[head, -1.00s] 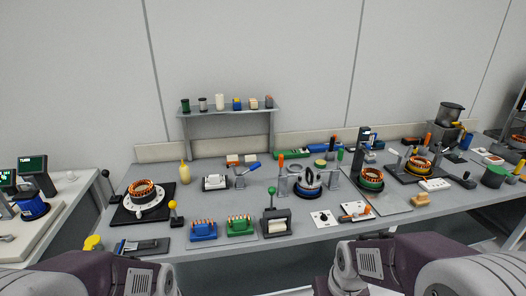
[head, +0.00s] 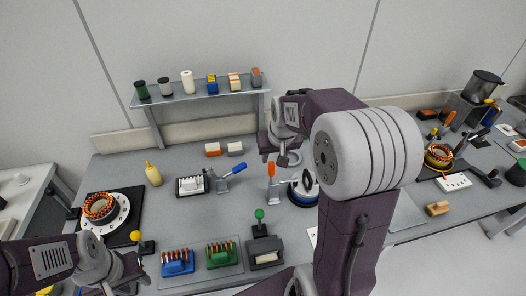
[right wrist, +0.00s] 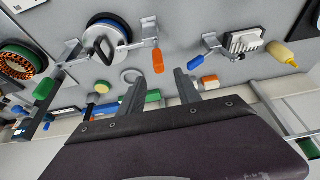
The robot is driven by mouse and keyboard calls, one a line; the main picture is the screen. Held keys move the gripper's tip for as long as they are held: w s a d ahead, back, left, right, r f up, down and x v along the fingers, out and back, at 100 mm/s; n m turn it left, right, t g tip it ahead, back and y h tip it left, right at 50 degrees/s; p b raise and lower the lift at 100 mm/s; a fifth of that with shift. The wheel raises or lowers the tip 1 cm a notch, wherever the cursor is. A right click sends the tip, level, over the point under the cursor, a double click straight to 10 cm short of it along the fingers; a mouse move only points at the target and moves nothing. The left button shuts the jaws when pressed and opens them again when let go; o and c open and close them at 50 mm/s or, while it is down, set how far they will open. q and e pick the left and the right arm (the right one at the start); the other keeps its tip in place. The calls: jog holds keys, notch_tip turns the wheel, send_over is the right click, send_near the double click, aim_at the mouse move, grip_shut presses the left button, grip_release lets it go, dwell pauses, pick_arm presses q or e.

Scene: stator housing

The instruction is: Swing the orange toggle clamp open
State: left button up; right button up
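The orange toggle clamp stands beside the round blue-rimmed housing (head: 296,194). Its orange handle (head: 272,179) is upright in the head view. In the right wrist view the orange handle (right wrist: 158,61) lies just beyond my fingertips, and the clamp's metal arm reaches toward the housing's pale disc (right wrist: 121,56). My right gripper (head: 283,159) hangs above and behind the clamp. Its two fingers (right wrist: 156,87) are apart and empty, not touching the handle. My left gripper (head: 128,268) is low at the left front; its fingers are too unclear to judge. My right arm hides part of the housing.
A blue-handled clamp (head: 231,171) stands to the left. A green-handled clamp (right wrist: 45,88) is on the housing's other side. A green-knobbed press (head: 262,240) is in front. A shelf (head: 200,97) with spools is behind.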

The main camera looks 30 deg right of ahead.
aim_at(272, 164)
jog(key=x, duration=0.7)
jog(key=shift+f, duration=0.2)
jog(key=shift+f+p, duration=0.3)
jog(key=shift+f, duration=0.25)
jog(key=shift+w+d, duration=0.1)
grip_shut()
dwell(0.7)
